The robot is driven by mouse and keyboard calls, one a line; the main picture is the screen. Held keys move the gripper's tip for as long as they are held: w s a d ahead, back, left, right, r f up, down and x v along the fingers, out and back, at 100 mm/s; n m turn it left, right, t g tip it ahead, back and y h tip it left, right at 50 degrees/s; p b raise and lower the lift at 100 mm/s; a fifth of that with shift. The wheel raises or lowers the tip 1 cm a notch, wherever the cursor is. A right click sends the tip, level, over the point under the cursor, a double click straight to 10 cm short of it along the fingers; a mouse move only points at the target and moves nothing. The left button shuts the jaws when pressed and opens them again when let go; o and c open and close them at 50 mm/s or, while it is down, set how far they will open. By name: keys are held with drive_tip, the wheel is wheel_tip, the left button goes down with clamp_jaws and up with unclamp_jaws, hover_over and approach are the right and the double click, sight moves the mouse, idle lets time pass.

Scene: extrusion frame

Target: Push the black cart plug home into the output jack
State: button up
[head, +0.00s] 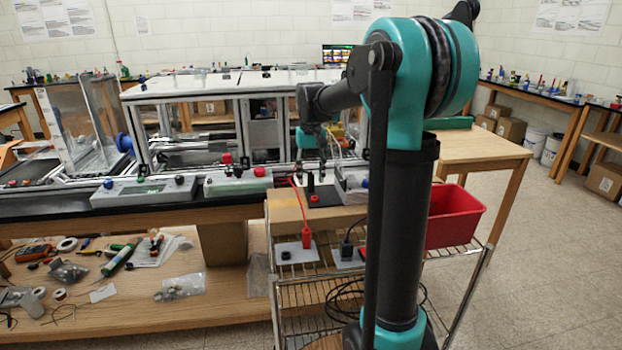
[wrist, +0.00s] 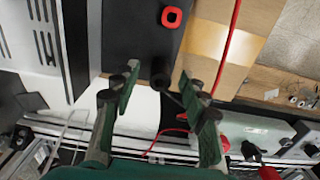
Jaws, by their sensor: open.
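A black upright cylinder (head: 310,182), which looks like the black plug, stands on a dark panel (head: 326,196) beside a red ring-shaped jack (head: 314,199). In the wrist view the black cylinder (wrist: 161,74) shows between my fingertips, and the red jack (wrist: 172,17) is above it. My gripper (wrist: 158,80) is open, with one finger on each side of the cylinder and gaps visible. In the head view my gripper (head: 320,164) is above the panel. The opening of the black jack is hidden, so I cannot tell how deep the plug sits.
A red cable (head: 301,205) rises from a red plug (head: 307,238) on the cart's lower plate. Another black plug (head: 346,248) stands beside it. A red bin (head: 452,216) is at the right. The aluminium frame (head: 240,125) stands behind, close to the gripper.

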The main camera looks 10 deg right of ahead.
wheel_tip(320, 180, up, 11)
idle(0.3)
